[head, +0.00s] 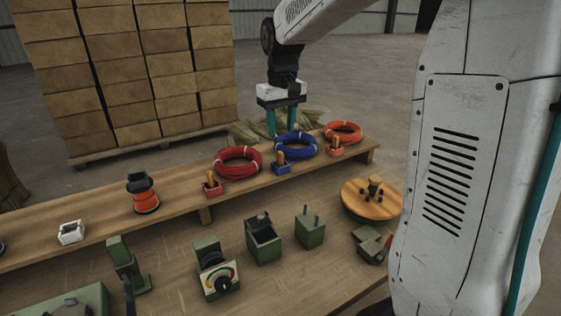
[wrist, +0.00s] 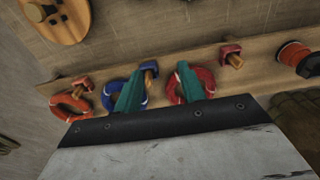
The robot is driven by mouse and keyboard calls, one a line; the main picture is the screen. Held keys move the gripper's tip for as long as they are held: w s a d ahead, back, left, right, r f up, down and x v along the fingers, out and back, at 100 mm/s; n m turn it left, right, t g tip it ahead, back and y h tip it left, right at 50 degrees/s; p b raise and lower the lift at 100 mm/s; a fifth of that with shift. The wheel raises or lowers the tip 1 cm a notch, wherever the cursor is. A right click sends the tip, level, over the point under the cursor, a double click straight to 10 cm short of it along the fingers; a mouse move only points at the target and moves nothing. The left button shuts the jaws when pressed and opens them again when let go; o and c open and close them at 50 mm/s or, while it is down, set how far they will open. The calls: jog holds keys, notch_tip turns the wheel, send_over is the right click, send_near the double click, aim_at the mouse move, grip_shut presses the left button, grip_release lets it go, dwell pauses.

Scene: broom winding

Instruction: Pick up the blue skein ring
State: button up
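The blue skein ring (head: 310,150) lies on the raised wooden shelf, between the red skein ring (head: 238,171) and the orange skein ring (head: 343,138). My gripper (head: 282,121) is above and behind the shelf, near the blue ring, pointing down. Its two teal fingers are apart with nothing between them. In the wrist view my gripper (wrist: 160,75) has one finger in front of the blue ring (wrist: 107,97) and the other in front of the red ring (wrist: 170,92). Part of each ring is hidden there. Contact does not show.
Small red and blue holders with wooden pegs stand before the rings, including a blue holder (head: 282,170). An orange spool (head: 145,202) stands left on the shelf. Green fixtures and a round wooden disc (head: 372,208) occupy the lower bench. Stacked cartons (head: 130,70) stand behind.

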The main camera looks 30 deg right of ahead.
send_over(280, 152)
jog(key=f, duration=0.7)
jog(key=shift+w+d, duration=0.2)
jog(key=shift+d, duration=0.05)
notch_tip(280, 152, down, 8)
jog(key=shift+s+a+r, duration=0.1)
jog(key=shift+r, duration=0.1)
grip_shut()
